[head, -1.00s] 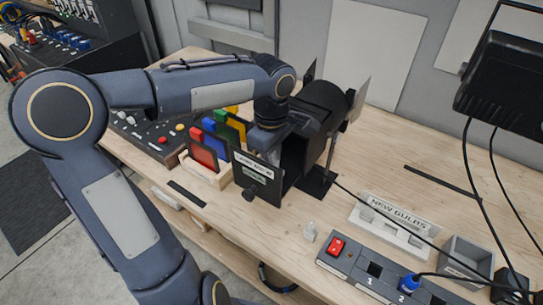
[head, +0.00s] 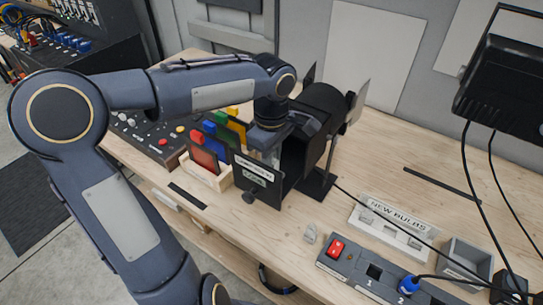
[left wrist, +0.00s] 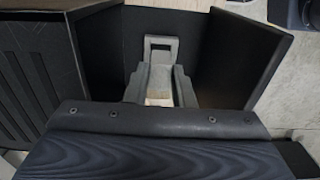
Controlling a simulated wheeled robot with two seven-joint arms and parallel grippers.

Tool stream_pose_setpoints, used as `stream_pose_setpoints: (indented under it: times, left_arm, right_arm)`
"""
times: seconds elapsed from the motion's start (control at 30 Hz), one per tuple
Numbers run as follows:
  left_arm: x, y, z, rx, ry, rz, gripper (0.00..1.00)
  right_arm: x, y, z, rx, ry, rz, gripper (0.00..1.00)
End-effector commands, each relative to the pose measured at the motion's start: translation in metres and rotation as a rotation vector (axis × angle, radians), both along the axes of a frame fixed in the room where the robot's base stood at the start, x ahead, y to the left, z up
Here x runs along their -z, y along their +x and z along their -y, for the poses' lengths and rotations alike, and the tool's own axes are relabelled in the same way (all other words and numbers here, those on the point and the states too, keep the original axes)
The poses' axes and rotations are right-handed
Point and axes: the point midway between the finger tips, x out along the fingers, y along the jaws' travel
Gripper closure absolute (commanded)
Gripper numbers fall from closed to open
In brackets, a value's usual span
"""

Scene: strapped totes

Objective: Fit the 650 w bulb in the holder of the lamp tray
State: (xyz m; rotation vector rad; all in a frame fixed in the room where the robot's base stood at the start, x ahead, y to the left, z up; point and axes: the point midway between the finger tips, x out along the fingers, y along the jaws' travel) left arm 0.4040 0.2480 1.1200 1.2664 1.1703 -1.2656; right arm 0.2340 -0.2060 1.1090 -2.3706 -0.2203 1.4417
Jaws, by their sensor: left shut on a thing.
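The black lamp housing (head: 325,108) stands on the bench with its front open. The lamp tray shows as a labelled black front plate (head: 258,172) just in front of the housing. My left gripper (head: 264,156) points down between plate and housing. In the left wrist view its grey fingers (left wrist: 160,88) are shut on a small pale bulb (left wrist: 158,98), mostly hidden by them. A grey bracket (left wrist: 161,46) stands just beyond the fingers, between dark walls. I cannot tell whether the bulb touches the holder. My right gripper is out of view.
A small greyish bulb-like piece (head: 310,235) stands on the bench near the switch box (head: 352,262). The NEW BULBS rack (head: 393,222) and a grey bin (head: 466,258) are at right. Coloured filters (head: 205,152) stand left of the plate. A cable crosses the bench.

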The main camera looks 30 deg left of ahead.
Motion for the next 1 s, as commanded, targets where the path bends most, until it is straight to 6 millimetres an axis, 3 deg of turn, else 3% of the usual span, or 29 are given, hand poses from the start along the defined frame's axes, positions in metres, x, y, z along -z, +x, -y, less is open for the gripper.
stream_pose_setpoints:
  times: [1.0]
  left_arm:
    - [0.009, 0.0, 0.0, 0.001, 0.0, 0.0, 1.0]
  right_arm:
    - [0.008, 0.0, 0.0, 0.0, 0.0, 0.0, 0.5]
